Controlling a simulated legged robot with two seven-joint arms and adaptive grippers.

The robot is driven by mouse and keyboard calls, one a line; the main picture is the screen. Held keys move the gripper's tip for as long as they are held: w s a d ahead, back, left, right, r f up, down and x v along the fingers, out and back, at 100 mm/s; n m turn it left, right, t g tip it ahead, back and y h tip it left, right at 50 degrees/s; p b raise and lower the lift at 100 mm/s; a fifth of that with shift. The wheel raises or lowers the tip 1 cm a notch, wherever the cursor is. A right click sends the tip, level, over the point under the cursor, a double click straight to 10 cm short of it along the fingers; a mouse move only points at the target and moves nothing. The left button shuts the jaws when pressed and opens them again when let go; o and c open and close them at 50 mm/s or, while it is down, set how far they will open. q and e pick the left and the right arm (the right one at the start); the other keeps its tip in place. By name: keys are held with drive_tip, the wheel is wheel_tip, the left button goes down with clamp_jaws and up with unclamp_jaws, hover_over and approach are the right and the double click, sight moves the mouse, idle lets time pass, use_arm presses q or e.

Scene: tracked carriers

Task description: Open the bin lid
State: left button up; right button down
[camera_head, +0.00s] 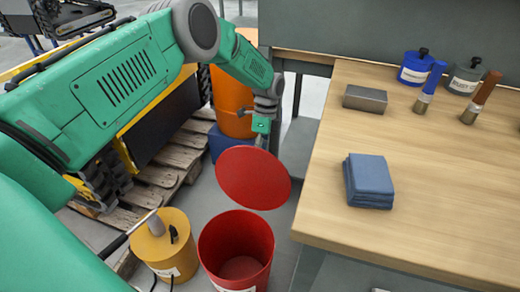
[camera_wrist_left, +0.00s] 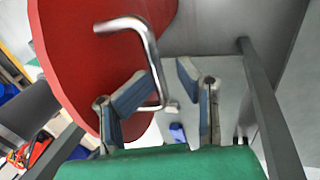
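The red bin (camera_head: 235,250) stands on the floor, with its top uncovered and its inside showing. The round red lid (camera_head: 253,178) is tilted in the air above and behind the bin, apart from its rim. My left gripper (camera_head: 261,140) is at the lid's upper edge. In the left wrist view, the lid (camera_wrist_left: 85,60) fills the upper left, and its bent metal handle (camera_wrist_left: 148,40) runs between the fingers of my left gripper (camera_wrist_left: 166,72). The fingers lean inward around the handle; a small gap shows on the right. My right gripper is not in view.
A wooden table (camera_head: 430,190) is at the right, with a folded blue cloth (camera_head: 369,181), a metal block (camera_head: 365,99), pots and brushes. A yellow canister (camera_head: 165,245) stands left of the bin. An orange drum (camera_head: 231,100) and wooden pallet (camera_head: 160,175) are behind.

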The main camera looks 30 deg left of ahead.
use_arm(q)
drive_tip(key=shift+f, duration=0.45)
drive_tip(key=shift+r, duration=0.1)
drive_tip(key=v, duration=1.2)
drive_tip(key=shift+w+r, duration=0.15)
drive_tip(key=shift+w, duration=0.05)
drive_tip(key=shift+a, duration=0.1)
